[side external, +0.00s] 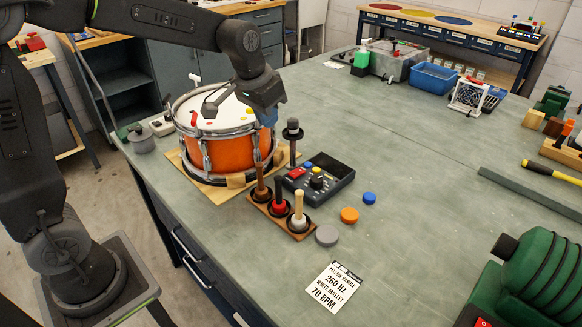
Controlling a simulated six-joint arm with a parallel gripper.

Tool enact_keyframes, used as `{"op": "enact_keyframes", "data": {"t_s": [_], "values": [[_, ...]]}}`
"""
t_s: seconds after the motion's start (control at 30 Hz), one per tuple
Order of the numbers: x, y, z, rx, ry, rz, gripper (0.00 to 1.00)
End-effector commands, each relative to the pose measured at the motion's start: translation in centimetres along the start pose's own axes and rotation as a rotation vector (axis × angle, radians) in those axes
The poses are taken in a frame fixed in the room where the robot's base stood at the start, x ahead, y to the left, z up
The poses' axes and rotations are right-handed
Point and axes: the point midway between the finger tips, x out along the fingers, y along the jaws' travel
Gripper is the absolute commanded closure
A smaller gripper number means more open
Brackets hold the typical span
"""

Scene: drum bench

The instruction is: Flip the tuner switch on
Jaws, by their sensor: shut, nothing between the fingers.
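A small pale box (160,124) with a lever lies left of the drum. My gripper (268,118) is shut and empty.
A wooden rack (289,228) holds several upright mallets in front of the black box. A dark post (292,140) stands between drum and box. Grey, orange and blue discs (349,215) and a printed card (335,287) lie nearby. The bench centre (430,170) is clear.

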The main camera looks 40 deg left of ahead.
Motion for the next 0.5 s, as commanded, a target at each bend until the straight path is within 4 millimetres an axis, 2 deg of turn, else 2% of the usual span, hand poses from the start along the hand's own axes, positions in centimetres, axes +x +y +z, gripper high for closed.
{"op": "enact_keyframes", "data": {"t_s": [0.03,0.2,0.33,0.5], "values": [[1.4,-0.3,-1.0,-0.002,-0.016,0.001,1.00],[4.8,-0.9,-3.2,-0.003,-0.045,0.002,1.00],[6.2,-1.1,-4.0,-0.003,-0.056,0.003,1.00],[6.7,-1.2,-4.3,-0.002,-0.059,0.004,1.00]]}}
